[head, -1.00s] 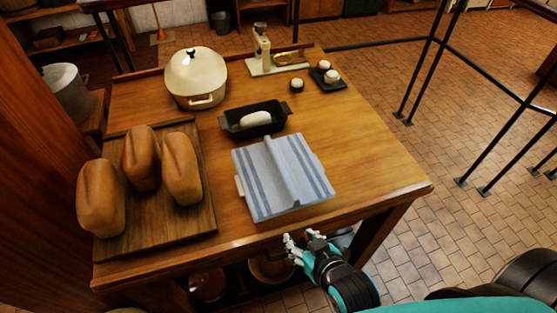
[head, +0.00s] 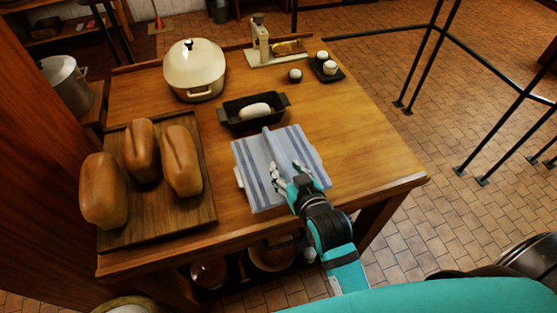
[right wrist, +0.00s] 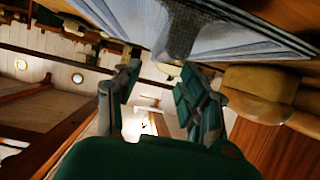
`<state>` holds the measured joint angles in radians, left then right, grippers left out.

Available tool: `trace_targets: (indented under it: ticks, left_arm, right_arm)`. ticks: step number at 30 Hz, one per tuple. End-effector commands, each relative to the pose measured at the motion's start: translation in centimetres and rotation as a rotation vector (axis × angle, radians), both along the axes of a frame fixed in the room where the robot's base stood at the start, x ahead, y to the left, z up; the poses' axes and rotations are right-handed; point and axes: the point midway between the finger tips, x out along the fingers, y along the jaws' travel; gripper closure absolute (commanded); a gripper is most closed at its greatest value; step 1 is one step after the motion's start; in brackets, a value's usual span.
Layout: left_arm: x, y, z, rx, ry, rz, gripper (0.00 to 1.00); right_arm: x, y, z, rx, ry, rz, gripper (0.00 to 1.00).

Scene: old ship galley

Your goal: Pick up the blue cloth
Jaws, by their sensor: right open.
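The blue cloth (head: 258,180), pale blue with darker stripes, lies draped near the front edge of the wooden table, with a raised ridge along its middle. Something pale under it shows at its left edge. My right gripper (head: 287,174) is open at the right half of the cloth, beside the ridge; whether it touches is unclear. In the right wrist view the cloth (right wrist: 215,32) fills the top, and the open fingers of the right gripper (right wrist: 160,85) have nothing between them. My left gripper is not in view.
Loaves (head: 104,190) stand on a dark board (head: 160,228) at the left of the table (head: 365,150). A black loaf pan (head: 282,103) with dough sits just behind the cloth. A cream pot (head: 195,72) and a scale (head: 262,48) stand farther back. The table's right side is clear.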

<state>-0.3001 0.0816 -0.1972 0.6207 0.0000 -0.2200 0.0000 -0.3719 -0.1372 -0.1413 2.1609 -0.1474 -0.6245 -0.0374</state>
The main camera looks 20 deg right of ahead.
Motion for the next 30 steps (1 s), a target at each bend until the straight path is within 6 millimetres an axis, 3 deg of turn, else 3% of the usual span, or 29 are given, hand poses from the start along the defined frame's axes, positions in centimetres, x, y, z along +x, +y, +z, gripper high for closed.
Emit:
trace_targets:
  ticks: [12,21,30]
  left_arm:
    - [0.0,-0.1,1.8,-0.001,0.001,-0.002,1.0]
    - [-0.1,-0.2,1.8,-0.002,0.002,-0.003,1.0]
    - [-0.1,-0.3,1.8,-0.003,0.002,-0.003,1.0]
  right_arm:
    - [4.7,0.1,-1.3,0.0,0.0,0.0,0.58]
    - [5.1,0.1,-1.7,0.0,0.0,0.0,0.58]
    - [5.1,0.1,-1.7,0.0,0.0,0.0,0.97]
